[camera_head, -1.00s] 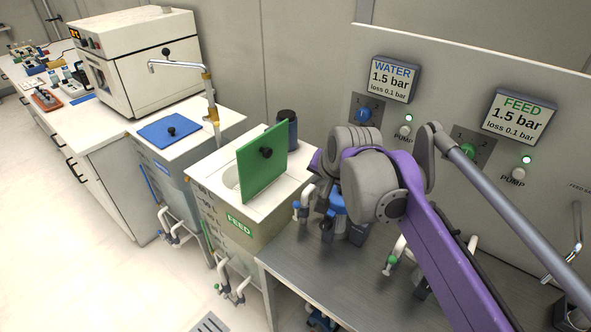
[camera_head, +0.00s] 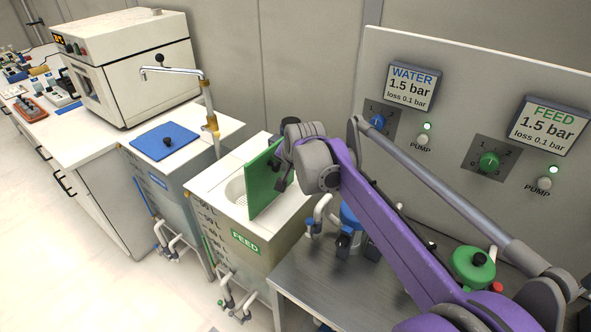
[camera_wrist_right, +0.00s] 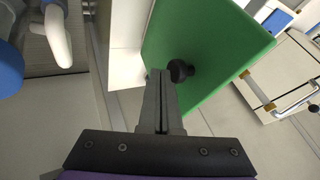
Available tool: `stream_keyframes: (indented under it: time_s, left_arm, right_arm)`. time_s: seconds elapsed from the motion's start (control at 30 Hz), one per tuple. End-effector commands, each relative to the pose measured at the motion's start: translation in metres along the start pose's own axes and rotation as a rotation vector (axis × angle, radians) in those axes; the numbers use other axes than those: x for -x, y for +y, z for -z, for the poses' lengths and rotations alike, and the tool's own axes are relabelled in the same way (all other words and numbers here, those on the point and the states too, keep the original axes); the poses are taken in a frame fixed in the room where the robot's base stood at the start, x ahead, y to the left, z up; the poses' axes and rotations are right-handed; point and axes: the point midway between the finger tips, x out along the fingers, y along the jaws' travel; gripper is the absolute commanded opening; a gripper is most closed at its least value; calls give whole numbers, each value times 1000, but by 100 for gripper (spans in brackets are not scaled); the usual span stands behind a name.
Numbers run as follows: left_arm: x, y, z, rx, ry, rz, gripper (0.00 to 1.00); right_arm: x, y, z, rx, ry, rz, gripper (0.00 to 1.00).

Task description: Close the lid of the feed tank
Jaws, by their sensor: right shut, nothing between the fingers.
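The feed tank (camera_head: 222,226) is a pale box with a green FEED label. Its green lid (camera_head: 262,188) stands up steeply on the white top, beside the round opening (camera_head: 237,190), which is uncovered. In the right wrist view the lid (camera_wrist_right: 205,45) fills the upper middle, with its black knob (camera_wrist_right: 180,70). My right gripper (camera_wrist_right: 160,72) is shut and empty, its fingertips just beside the knob. I cannot tell whether they touch the lid. In the head view my wrist hides part of the lid's right side. My left gripper is not in view.
The water tank with its closed blue lid (camera_head: 166,141) and a tap (camera_head: 208,100) stand to the left. The wall panel (camera_head: 455,110) with displays and pump controls is on the right. White pipes and a blue pump (camera_head: 350,215) are beside the feed tank, below my arm.

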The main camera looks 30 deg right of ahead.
Motion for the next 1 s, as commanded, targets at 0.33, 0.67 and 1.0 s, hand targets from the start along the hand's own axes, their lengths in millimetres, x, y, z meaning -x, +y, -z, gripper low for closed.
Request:
stream_keyframes:
  time_s: [0.33, 0.67, 1.0]
  left_arm:
    - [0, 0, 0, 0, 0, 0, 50]
    - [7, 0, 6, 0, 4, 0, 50]
    - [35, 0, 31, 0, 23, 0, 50]
  right_arm:
    - [-1, -3, 0, 0, 0, 0, 0]
    - [-2, -15, 3, 20, -13, -44, 0]
    - [-14, -60, 11, 107, -72, -256, 0]
